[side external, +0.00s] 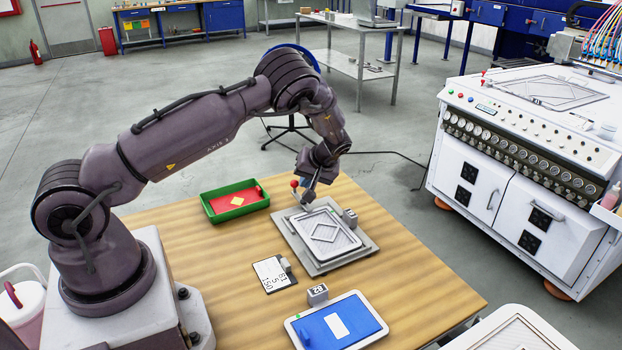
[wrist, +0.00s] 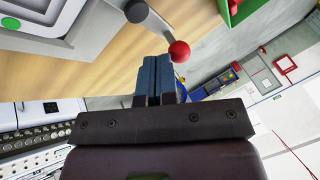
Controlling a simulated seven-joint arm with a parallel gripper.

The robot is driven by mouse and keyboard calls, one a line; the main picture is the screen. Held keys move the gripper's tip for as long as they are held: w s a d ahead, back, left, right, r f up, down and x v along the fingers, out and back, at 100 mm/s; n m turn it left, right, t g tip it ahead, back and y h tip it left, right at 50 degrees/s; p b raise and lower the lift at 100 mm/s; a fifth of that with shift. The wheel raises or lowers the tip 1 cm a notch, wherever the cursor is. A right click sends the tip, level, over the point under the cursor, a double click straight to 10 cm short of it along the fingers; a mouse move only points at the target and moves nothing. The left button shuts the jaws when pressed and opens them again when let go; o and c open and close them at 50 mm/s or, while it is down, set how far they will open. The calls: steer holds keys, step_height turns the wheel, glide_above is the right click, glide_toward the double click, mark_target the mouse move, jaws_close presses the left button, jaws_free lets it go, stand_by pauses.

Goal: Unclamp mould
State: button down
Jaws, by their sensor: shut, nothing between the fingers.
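The mould (side external: 325,233) is a pale rectangular frame with a raised diamond. It lies on a grey base plate (side external: 291,239) on the wooden table. A clamp lever with a red ball knob (side external: 294,184) stands at the plate's far left edge. The lever and its knob (wrist: 179,51) also show in the wrist view, with the lever's grey hub (wrist: 136,11) beside the mould plate's edge. My gripper (side external: 307,200) is low at this corner. Its blue fingers (wrist: 156,62) are shut and empty, close beside the knob. I cannot tell whether they touch it.
A green tray (side external: 213,216) with a red sheet stands left of the mould. A number card (side external: 272,273), a block marked 82 (side external: 318,293) and a blue-faced panel (side external: 336,321) lie in front. A grey block (side external: 349,217) stands at the plate's right. A white machine (side external: 520,150) stands beyond the table.

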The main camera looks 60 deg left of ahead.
mark_target(295, 195)
steer(key=shift+s+a+n+g, duration=0.2)
steer(key=shift+n+g, duration=0.2)
steer(key=shift+n, duration=0.3)
steer(key=shift+s+a+n+g+h, duration=0.1)
steer(key=shift+s+n+g+h, duration=0.15)
steer(key=shift+n, duration=0.35)
steer(key=shift+s+a+n+g+h, duration=0.1)
steer(key=shift+n+g+h, duration=0.25)
steer(key=shift+n, duration=0.25)
steer(key=n, duration=0.2)
steer(key=s+n+g+h, duration=0.1)
steer(key=n+g+h, duration=0.1)
steer(key=n, duration=0.1)
steer(key=shift+s+n, duration=0.3)
steer(key=shift+s, duration=0.1)
steer(key=n+h, duration=0.1)
steer(key=s+n+h, duration=0.1)
steer(key=n, duration=0.1)
steer(key=n+h, duration=0.1)
steer(key=n, duration=0.1)
steer(key=shift+s+d+g+h, duration=0.25)
steer(key=shift+s+g+h, duration=0.05)
steer(key=shift+g, duration=0.1)
steer(key=shift+s+d+n+h, duration=0.25)
steer(key=shift+n+h, duration=0.25)
steer(key=shift+n, duration=0.45)
steer(key=shift+s+d+n+h, duration=0.2)
steer(key=shift+n+h, duration=0.3)
steer(key=shift+n, duration=0.45)
